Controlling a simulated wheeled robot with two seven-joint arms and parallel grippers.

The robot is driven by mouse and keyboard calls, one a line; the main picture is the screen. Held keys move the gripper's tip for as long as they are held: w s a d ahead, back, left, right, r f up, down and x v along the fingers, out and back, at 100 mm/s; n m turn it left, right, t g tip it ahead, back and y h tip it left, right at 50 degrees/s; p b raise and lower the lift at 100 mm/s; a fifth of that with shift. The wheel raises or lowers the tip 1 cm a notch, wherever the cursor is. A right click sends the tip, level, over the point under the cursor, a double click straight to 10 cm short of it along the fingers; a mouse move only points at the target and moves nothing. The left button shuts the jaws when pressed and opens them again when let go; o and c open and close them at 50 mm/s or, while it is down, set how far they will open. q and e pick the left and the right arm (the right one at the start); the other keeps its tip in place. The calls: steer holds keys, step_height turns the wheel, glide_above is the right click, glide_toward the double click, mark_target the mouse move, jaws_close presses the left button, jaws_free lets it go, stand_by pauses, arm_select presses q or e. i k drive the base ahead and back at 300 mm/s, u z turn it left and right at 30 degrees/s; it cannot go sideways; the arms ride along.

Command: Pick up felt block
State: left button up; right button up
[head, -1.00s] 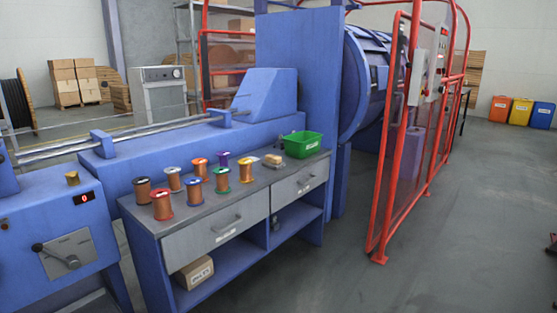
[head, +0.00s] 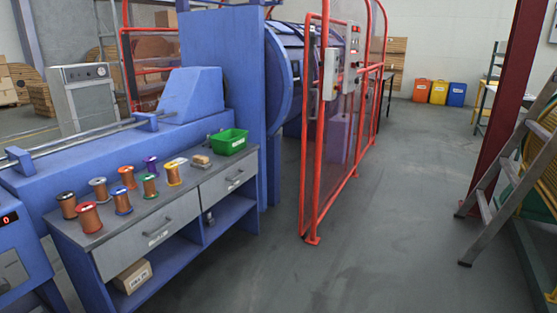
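A small tan block (head: 200,161), which looks like the felt block, lies on the grey top of the blue workbench (head: 150,207). It sits just left of the green bin (head: 229,141) and right of the wire spools. It is small in the picture, so its texture cannot be told. Neither of my grippers is in view.
Several copper wire spools (head: 124,203) stand left of the block. The blue machine (head: 190,95) rises behind the bench. A red guard fence (head: 305,150) and a stepladder (head: 505,180) stand to the right. The floor (head: 390,220) between them is clear.

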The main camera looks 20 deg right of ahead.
mark_target(200, 162)
steer(key=z, duration=0.9)
steer(key=i, duration=3.75)
steer(key=u, duration=1.4)
